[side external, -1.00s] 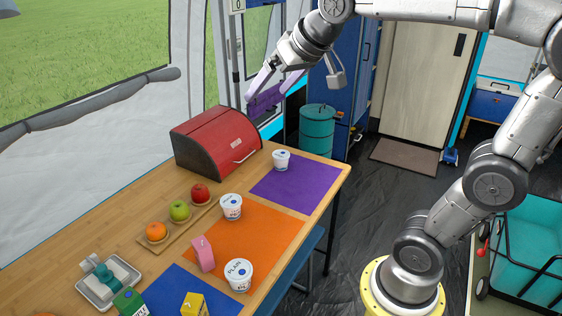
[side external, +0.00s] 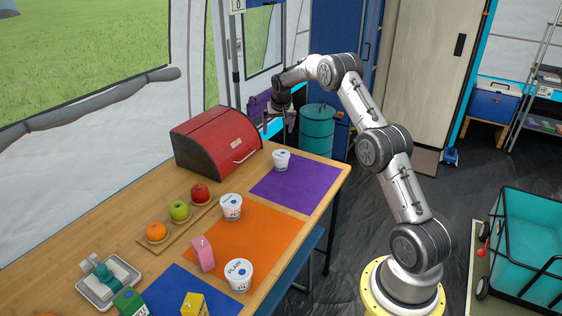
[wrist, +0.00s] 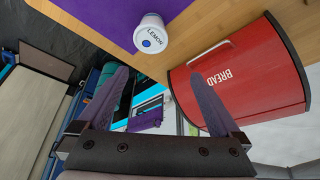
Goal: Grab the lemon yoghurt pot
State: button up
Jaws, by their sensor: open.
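The lemon yoghurt pot (side external: 281,160) is a small white tub standing upright on the purple mat (side external: 298,190), near its back left edge. In the wrist view the pot (wrist: 150,36), marked LEMON, shows above the fingertips, slightly left of centre. My gripper (side external: 277,122) is open and empty, in the air above and behind the pot, apart from it. In the wrist view my gripper's (wrist: 158,77) two fingers are spread, with nothing between them.
The red bread bin (side external: 216,141) stands close to the left of the pot. Two other white pots, one at the orange mat's back corner (side external: 231,206) and one marked PLAIN (side external: 239,275), stand nearer. A teal barrel (side external: 317,130) stands beyond the table. The purple mat's front is clear.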

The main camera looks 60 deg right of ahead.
notch_tip(320, 180, down, 3)
jog(key=s+d, duration=0.1)
jog(key=d, duration=0.1)
send_over(281, 154)
jog(key=s+a, duration=0.1)
notch_tip(281, 154, down, 6)
jog(key=shift+s+a+f, duration=0.1)
jog(key=shift+s, duration=0.05)
jog(key=shift+a+x, duration=0.1)
jog(key=shift+x, duration=1.45)
jog(key=shift+a+x, duration=0.15)
jog(key=shift+x, duration=1.35)
jog(key=shift+s+f, duration=0.1)
jog(key=shift+s, duration=0.05)
jog(key=c, duration=1.2)
